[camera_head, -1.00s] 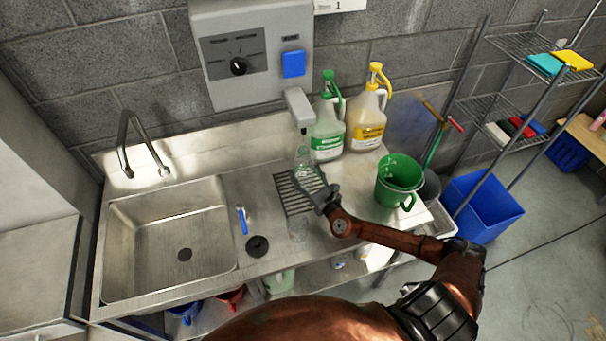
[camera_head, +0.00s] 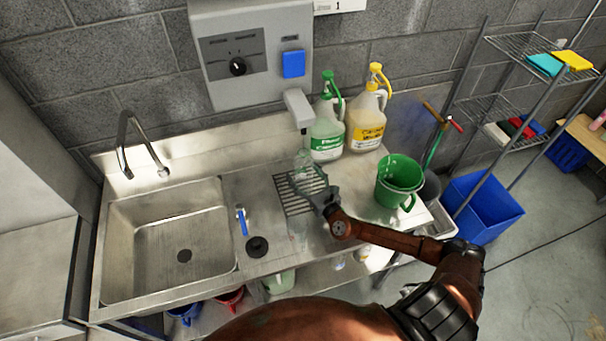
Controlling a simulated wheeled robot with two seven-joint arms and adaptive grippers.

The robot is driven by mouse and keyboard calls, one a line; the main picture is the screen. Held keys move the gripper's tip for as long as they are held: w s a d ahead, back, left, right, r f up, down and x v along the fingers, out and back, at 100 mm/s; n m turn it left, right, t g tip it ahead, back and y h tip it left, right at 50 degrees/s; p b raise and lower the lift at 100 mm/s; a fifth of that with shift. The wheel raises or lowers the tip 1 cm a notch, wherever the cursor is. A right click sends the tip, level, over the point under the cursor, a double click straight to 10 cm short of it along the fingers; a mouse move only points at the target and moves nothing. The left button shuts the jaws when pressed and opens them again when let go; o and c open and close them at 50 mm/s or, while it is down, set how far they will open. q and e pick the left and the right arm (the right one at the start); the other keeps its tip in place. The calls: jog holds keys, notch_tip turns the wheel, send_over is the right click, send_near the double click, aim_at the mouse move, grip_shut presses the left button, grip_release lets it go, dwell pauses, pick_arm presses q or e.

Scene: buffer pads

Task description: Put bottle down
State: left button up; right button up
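A clear bottle (camera_head: 303,161) is upright over the slatted drain grate (camera_head: 293,207) in the steel counter, below the dispenser spout. My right gripper (camera_head: 312,188) reaches in from the right at the near side of the bottle's lower part. Its grey fingers are at the bottle and hide its base. I cannot tell whether they press on the bottle or stand apart around it, or whether the base touches the grate. My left gripper is not in view.
A sink (camera_head: 165,245) is at left. A green jug (camera_head: 327,128) and a yellow-capped jug (camera_head: 366,118) stand behind the grate. A green bucket (camera_head: 398,180) stands at right. The wall dispenser (camera_head: 297,104) overhangs the bottle. A blue-handled valve (camera_head: 241,220) is left of the grate.

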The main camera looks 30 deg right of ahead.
jog(key=s, duration=1.2)
jog(key=shift+r, duration=0.15)
jog(key=shift+a, duration=0.15)
